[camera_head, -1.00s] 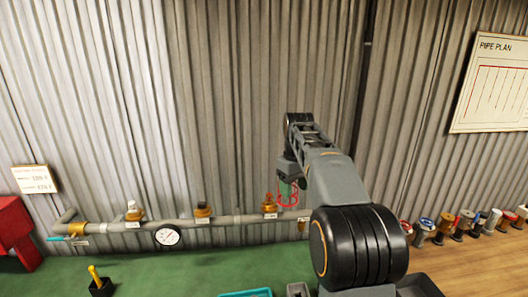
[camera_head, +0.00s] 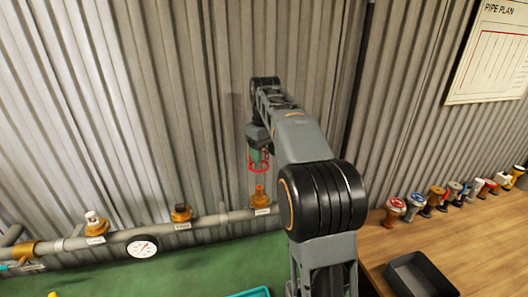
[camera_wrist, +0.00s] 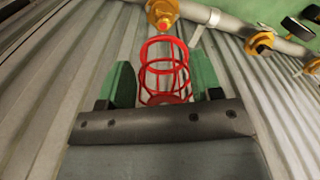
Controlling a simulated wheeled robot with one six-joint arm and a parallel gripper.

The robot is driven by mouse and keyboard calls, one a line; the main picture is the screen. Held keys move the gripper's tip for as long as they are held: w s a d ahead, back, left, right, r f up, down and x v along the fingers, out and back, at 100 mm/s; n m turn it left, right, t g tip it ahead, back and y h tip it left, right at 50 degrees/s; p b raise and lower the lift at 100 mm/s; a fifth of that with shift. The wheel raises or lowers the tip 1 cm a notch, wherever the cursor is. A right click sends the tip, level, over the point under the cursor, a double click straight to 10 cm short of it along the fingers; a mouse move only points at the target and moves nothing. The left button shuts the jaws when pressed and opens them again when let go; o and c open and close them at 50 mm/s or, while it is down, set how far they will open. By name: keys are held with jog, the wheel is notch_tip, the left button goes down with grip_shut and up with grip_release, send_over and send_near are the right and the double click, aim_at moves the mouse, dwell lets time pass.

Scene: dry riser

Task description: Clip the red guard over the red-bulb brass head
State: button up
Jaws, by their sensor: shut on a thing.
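My gripper (camera_head: 259,152) is shut on the red wire guard (camera_head: 259,164), which hangs below the green fingers. In the wrist view the guard's rings (camera_wrist: 164,55) sit between the two fingers (camera_wrist: 165,84), open end facing away from the palm. The brass head (camera_head: 260,194) with an orange-red top stands on the pipe almost straight below the guard in the head view, with a gap between them. In the wrist view a brass head (camera_wrist: 162,9) with a red tip shows just beyond the guard's far ring; the guard appears clear of it.
The grey pipe (camera_head: 220,218) carries other brass heads, one dark-topped (camera_head: 181,212) and one white-topped (camera_head: 97,224), and a gauge (camera_head: 142,247). A corrugated wall stands close behind.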

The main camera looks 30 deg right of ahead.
jog(key=shift+s, duration=0.1)
jog(key=shift+f+b, duration=0.35)
jog(key=shift+f, duration=0.1)
jog(key=shift+f+b, duration=1.6)
jog(key=shift+f, duration=0.8)
jog(key=shift+s+f+b, duration=0.1)
jog(key=shift+f+b, duration=2.2)
jog(key=shift+f, duration=1.6)
jog(key=o, duration=1)
jog(key=shift+r, duration=0.1)
notch_tip(320, 180, up, 14)
jog(key=shift+f+p, duration=0.15)
jog(key=shift+p, duration=0.95)
